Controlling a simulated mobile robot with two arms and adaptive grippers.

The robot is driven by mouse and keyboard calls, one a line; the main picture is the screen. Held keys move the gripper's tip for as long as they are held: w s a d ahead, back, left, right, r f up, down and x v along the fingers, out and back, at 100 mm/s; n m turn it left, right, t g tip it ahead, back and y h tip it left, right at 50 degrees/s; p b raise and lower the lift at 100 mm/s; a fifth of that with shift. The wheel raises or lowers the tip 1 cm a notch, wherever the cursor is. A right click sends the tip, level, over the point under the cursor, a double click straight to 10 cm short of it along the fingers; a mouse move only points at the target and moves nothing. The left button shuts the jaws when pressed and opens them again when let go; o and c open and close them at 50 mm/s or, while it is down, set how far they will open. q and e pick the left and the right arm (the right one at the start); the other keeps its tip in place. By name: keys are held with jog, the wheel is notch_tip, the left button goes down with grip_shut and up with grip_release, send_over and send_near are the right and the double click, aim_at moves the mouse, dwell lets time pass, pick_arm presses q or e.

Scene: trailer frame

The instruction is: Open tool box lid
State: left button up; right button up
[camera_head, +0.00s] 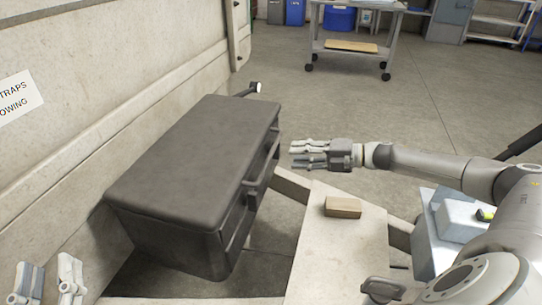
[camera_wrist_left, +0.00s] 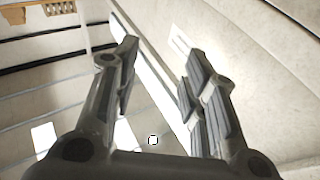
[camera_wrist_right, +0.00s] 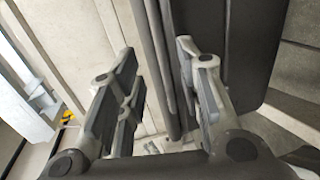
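The dark grey tool box (camera_head: 190,160) sits against the trailer's side wall with its lid (camera_head: 195,150) down. A bar handle (camera_head: 262,160) runs along its front face. My right gripper (camera_head: 292,155) is open and empty, in front of the box and apart from the handle in the head view. In the right wrist view, the dark box (camera_wrist_right: 240,50) fills the upper right, and a long dark bar shows beyond the gap between the fingers (camera_wrist_right: 155,60). My left gripper (camera_head: 48,275) is open and empty at the lower left, clear of the box; its fingers show apart in the left wrist view (camera_wrist_left: 160,55).
A small wooden block (camera_head: 343,207) lies on a pale plank (camera_head: 340,250) right of the box. The trailer wall (camera_head: 90,80) rises behind the box. A wheeled cart (camera_head: 350,30) stands far back. Open floor (camera_head: 330,110) lies beyond my right arm.

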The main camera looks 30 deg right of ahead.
aim_at(271, 153)
pick_arm(q)
jog(key=shift+s+r+t+h+b, duration=0.2)
jog(key=shift+s+r+t, duration=0.3)
jog(key=shift+r, duration=0.3)
jog(key=shift+s+r+t+h+b, duration=0.15)
jog(key=shift+s+r+t+h, duration=0.1)
jog(key=shift+r+t, duration=0.45)
jog(key=shift+s+r+t+h+b, duration=0.2)
jog(key=shift+s+r+t, duration=0.2)
jog(key=shift+r, duration=0.5)
pick_arm(e)
jog(key=shift+x, duration=4.55)
jog(key=shift+d, duration=0.1)
grip_shut()
